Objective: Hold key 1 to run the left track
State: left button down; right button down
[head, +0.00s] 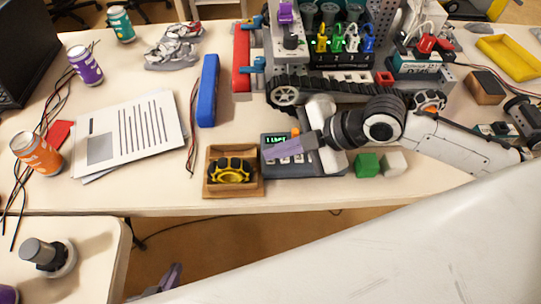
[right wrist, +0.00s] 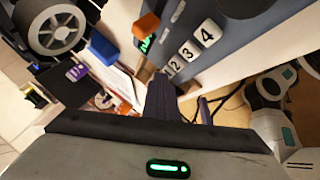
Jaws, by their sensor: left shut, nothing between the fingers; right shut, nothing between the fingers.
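The blue-grey keypad (head: 325,168) lies near the table's front edge, with a green-lit display (head: 275,138). My right gripper (head: 272,152) is shut and empty over the keypad. Its purple fingers (right wrist: 160,95) end close to key 1; I cannot tell whether they touch it. A black track (head: 345,90) runs along the near side of the tracked robot. My left gripper (head: 170,279) is shut, low beside the table.
A wooden tray (head: 206,188) with a yellow-and-black wheel stands just left of the keypad. Papers (head: 130,130), a blue bar (head: 208,90) and cans lie further left.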

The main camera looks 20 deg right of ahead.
jog(key=shift+r+p, duration=0.8)
jog(key=shift+p, duration=0.15)
jog(key=shift+r, duration=0.1)
notch_tip(320, 180, up, 5)
jog(key=p, duration=0.4)
jog(key=shift+p, duration=0.4)
